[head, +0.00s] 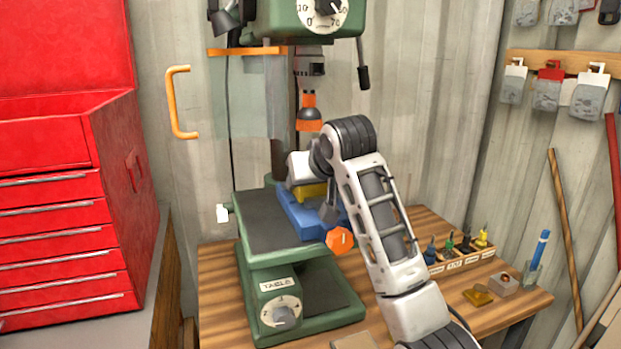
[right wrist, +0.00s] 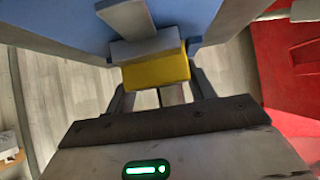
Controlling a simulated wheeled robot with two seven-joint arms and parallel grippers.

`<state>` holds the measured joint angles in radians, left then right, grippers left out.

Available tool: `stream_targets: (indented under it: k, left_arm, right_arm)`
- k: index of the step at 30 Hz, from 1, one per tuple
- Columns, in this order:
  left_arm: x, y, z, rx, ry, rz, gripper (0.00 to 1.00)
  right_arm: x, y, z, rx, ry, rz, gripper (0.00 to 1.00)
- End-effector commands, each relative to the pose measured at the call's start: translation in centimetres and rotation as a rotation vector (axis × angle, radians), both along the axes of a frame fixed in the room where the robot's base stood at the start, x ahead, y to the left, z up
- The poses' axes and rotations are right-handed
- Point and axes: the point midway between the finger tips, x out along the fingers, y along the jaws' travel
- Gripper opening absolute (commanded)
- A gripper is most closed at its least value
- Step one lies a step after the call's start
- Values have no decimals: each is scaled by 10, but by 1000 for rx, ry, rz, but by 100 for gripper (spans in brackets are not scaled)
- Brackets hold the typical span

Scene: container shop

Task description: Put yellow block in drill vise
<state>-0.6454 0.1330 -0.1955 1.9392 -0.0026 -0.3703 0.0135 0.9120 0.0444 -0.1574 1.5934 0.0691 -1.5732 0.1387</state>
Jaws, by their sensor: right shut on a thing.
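The yellow block (head: 312,191) shows in the head view as a small strip just above the blue drill vise (head: 297,214). The vise lies on the drill press table and has an orange handle (head: 340,240) at its front. My right gripper (head: 303,178) is at the vise, partly covered by its own arm. In the right wrist view, the right gripper (right wrist: 160,92) is shut on the yellow block (right wrist: 157,72). The blue vise (right wrist: 203,18) and a grey jaw piece (right wrist: 146,48) are right beside the block. Whether the block rests in the vise is unclear. My left gripper is not in view.
The green drill press (head: 310,15) stands over the vise, its orange-tipped chuck (head: 309,112) close above my right gripper. A red tool cabinet (head: 60,200) is at the left. A holder with small bottles (head: 465,258) and a cup with a blue marker (head: 533,270) are on the right of the workbench.

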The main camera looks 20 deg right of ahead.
Motion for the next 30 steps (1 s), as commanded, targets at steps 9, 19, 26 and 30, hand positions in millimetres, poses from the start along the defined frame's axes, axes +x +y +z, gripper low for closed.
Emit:
stream_targets:
  k: [9,19,26,30]
  left_arm:
    - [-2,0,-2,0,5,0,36]
    - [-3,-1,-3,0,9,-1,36]
    - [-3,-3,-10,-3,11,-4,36]
    - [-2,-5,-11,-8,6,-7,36]
  right_arm:
    - [0,0,-2,-1,1,1,76]
    - [-2,0,2,0,-1,1,76]
    - [-33,-1,25,1,-7,2,76]
    - [-58,-2,44,0,-6,1,76]
